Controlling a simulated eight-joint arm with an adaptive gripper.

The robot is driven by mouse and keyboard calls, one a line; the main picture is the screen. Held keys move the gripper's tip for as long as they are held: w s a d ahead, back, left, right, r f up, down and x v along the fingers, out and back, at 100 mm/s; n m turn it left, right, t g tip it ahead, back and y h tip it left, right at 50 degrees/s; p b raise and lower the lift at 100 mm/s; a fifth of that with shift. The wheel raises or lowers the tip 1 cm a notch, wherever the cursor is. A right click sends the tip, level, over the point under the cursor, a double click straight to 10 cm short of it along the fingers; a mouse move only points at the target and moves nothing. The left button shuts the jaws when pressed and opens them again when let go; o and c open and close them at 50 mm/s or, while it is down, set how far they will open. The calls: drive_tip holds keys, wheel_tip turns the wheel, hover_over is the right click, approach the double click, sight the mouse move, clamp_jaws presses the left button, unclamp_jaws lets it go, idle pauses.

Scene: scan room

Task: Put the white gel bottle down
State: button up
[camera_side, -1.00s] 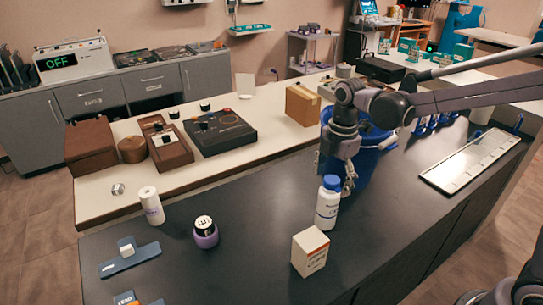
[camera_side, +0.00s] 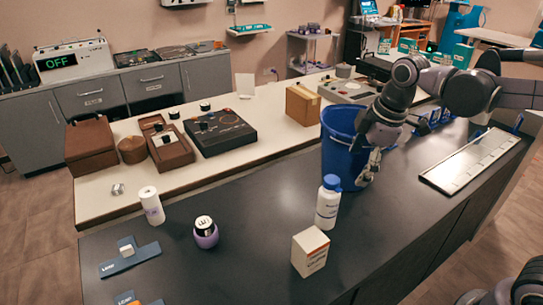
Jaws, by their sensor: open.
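A white bottle with a blue cap (camera_side: 327,208) stands upright on the dark counter (camera_side: 265,250). It appears to be the gel bottle, though its label is too small to read. My gripper (camera_side: 368,172) is open and empty, to the upper right of the bottle and apart from it, in front of the blue bucket (camera_side: 338,150). Another white bottle or roll (camera_side: 151,206) stands at the counter's left.
A white box (camera_side: 310,252) stands just in front of the bottle. A purple-based round jar (camera_side: 205,233) is to the left. A white tray (camera_side: 470,160) lies at the right. The counter between jar and bottle is clear.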

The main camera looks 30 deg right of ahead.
drive_tip(key=s+d+f+m+t, duration=0.1)
drive_tip(key=s+f+m+t, duration=0.2)
drive_tip(key=s+m, duration=0.4)
drive_tip(key=shift+s+d+f+m+t, duration=0.2)
drive_tip(key=shift+d+f+m+t, duration=0.3)
drive_tip(key=shift+m, duration=1.5)
drive_tip(key=shift+a+r, duration=0.1)
drive_tip(key=shift+a, duration=0.1)
